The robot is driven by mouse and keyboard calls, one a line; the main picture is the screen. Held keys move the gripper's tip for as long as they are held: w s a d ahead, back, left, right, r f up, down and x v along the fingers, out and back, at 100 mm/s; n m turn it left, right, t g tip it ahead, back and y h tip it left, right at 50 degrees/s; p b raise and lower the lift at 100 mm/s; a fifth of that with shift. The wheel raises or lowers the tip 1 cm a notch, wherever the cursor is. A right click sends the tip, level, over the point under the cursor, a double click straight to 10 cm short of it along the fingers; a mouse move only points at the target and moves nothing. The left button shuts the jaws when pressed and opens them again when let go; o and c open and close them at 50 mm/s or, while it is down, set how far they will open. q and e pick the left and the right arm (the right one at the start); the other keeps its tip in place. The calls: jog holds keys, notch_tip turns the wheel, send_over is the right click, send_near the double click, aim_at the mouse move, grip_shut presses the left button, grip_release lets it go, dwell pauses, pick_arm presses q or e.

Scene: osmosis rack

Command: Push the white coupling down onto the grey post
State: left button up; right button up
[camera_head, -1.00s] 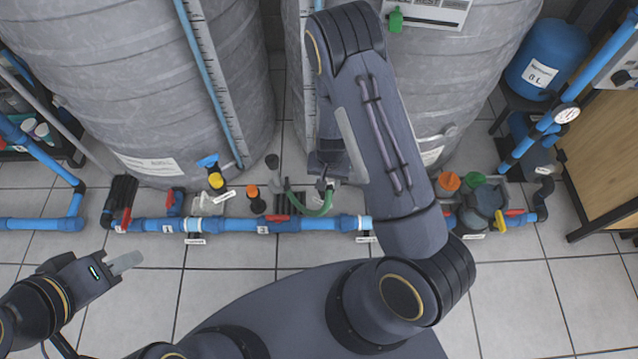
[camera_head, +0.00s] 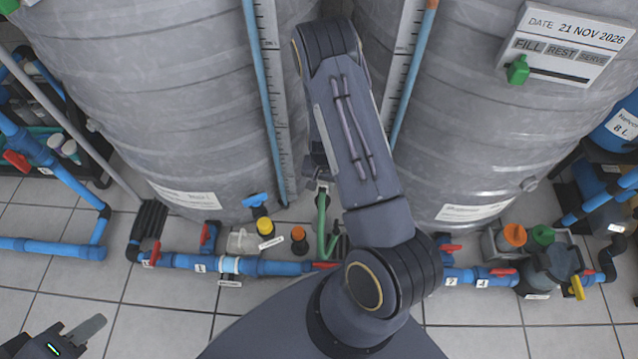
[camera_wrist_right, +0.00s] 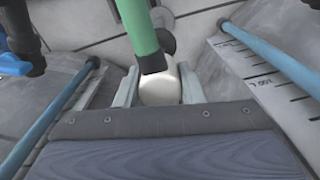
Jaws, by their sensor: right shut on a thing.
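My right gripper (camera_wrist_right: 158,88) is shut on the white coupling (camera_wrist_right: 162,91), which sits between its two pale fingers in the right wrist view. The coupling is too hidden there to make out. I cannot pick out the grey post in either view. My left gripper (camera_head: 88,333) is at the lower left, empty, its fingers seen edge-on.
Two large grey tanks (camera_head: 150,110) stand close behind. A blue pipe (camera_head: 265,268) with red-handled valves runs along the floor in front. An orange-capped fitting (camera_head: 298,236) and a yellow-capped one (camera_head: 264,226) stand behind the pipe.

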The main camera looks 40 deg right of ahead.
aim_at(323, 198)
jog(key=shift+f, duration=0.15)
jog(key=shift+f+b, duration=2.3)
jog(key=shift+f, duration=0.45)
jog(key=shift+f+b, duration=0.4)
jog(key=shift+f, duration=0.05)
jog(key=o, duration=1)
notch_tip(323, 198, up, 8)
jog(key=p, duration=0.3)
jog(key=shift+p, duration=0.4)
